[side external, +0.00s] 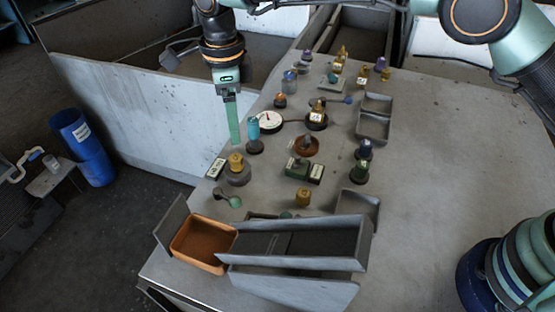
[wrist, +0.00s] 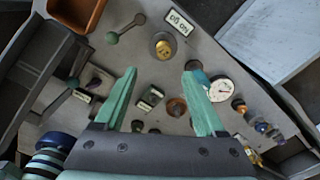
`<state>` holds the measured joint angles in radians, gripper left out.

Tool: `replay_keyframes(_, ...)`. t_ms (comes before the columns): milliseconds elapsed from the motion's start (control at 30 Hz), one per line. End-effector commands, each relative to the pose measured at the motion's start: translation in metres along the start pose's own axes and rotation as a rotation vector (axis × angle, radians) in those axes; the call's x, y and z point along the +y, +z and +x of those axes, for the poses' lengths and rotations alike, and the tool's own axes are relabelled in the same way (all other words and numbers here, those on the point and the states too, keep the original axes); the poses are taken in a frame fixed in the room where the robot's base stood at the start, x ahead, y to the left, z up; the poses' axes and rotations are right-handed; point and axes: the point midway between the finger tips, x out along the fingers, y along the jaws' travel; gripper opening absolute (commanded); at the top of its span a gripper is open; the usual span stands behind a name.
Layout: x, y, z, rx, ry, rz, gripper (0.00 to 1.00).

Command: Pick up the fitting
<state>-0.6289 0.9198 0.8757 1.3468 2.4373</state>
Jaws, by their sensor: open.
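Several small brass-coloured pieces stand on the grey table, and I cannot tell for sure which is the fitting. The nearest brass fitting (side external: 236,160) sits on a round grey base; it also shows in the wrist view (wrist: 164,47), just beyond my fingertips. Another brass piece (side external: 303,197) stands alone nearer the front. My gripper (side external: 236,142) hangs above the table's left side, fingers pointing down. In the wrist view its green fingers (wrist: 159,70) are spread apart with nothing held between them.
A white dial (side external: 269,122), a blue-topped piece (side external: 254,135) and a brown dish (side external: 306,146) stand close by. An orange bin (side external: 203,243) and a grey chute (side external: 305,243) fill the front.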

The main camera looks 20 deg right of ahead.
Motion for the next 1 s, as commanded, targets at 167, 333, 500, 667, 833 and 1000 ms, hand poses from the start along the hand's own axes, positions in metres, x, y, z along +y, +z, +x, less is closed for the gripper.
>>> replay_keyframes(167, 0.0, -0.001, 0.032, 0.003, 0.002, 0.0, 0.72)
replay_keyframes(333, -0.001, -0.001, 0.054, 0.001, 0.001, -0.001, 0.72)
replay_keyframes(500, -0.001, -0.001, 0.063, 0.001, 0.001, -0.001, 0.72)
replay_keyframes(667, -0.005, 0.0, 0.085, 0.003, 0.002, -0.001, 0.72)
replay_keyframes(833, -0.006, 0.001, 0.106, 0.001, 0.001, -0.001, 0.72)
replay_keyframes(1000, -0.006, 0.001, 0.112, -0.001, -0.001, -0.002, 0.72)
